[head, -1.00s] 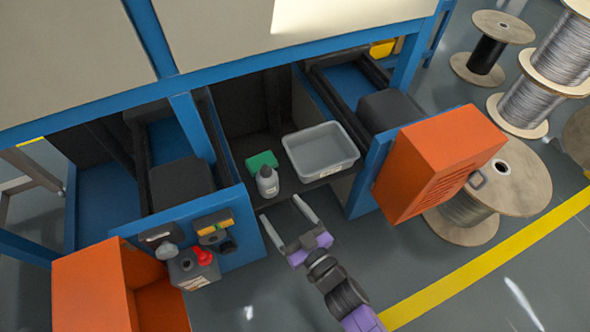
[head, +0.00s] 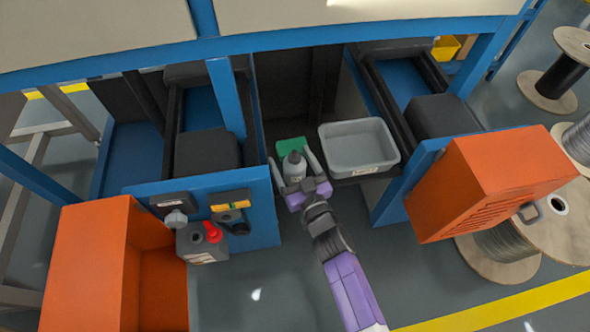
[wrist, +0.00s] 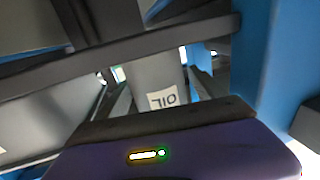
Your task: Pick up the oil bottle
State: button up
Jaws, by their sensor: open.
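The oil bottle (head: 294,168) is small and grey with a dark cap. It stands upright on the dark shelf between the blue posts. In the wrist view the bottle (wrist: 160,75) shows its white label, reading "OIL" upside down. My gripper (head: 294,162) is open, with one pale finger on each side of the bottle. I cannot tell whether either finger touches it. The bottle's lower part is hidden behind the purple gripper body in the head view.
A green box (head: 290,146) lies just behind the bottle. A grey tub (head: 385,160) stands close to its right. Blue panels and posts flank the shelf opening. An orange cabinet (head: 490,180) is at the right, with another orange box (head: 95,255) at the lower left.

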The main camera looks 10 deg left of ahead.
jog(key=shift+a, duration=0.1)
jog(key=c, duration=1.6)
jog(key=shift+r, duration=0.15)
notch_tip(320, 180, up, 20)
jog(key=p, duration=1.7)
